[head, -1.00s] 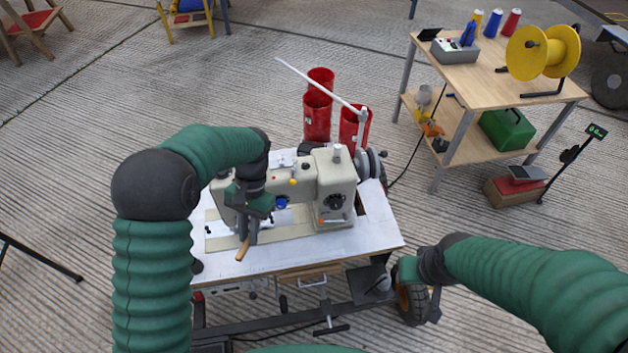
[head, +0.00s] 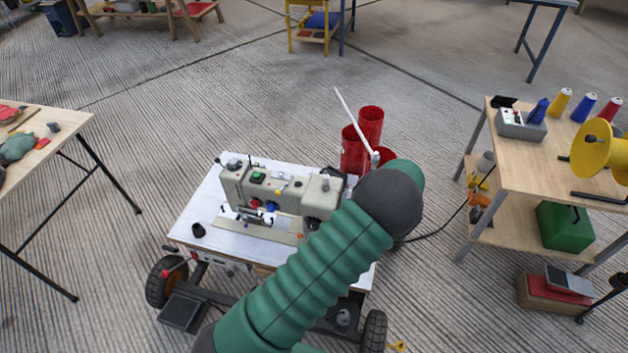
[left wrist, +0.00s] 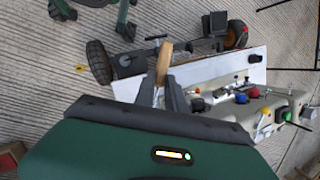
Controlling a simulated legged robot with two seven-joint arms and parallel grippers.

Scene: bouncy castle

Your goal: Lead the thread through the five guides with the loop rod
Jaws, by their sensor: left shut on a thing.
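The beige sewing machine (head: 270,190) stands on a white table (head: 205,208). It also shows at the right of the left wrist view (left wrist: 262,108), with coloured knobs. My left gripper (left wrist: 161,88) is hidden there. In the left wrist view its fingers are shut on the loop rod, whose wooden handle (left wrist: 164,62) sticks out past them, beside the white table and apart from the machine. The thread and the five guides are too small to make out. My right gripper is not seen.
Red cylinders (head: 354,152) stand behind the machine, with a thin white rod (head: 354,118) leaning up there. A shelf table (head: 550,160) with a yellow spool (head: 592,150) stands at right, and a work table (head: 50,135) at left.

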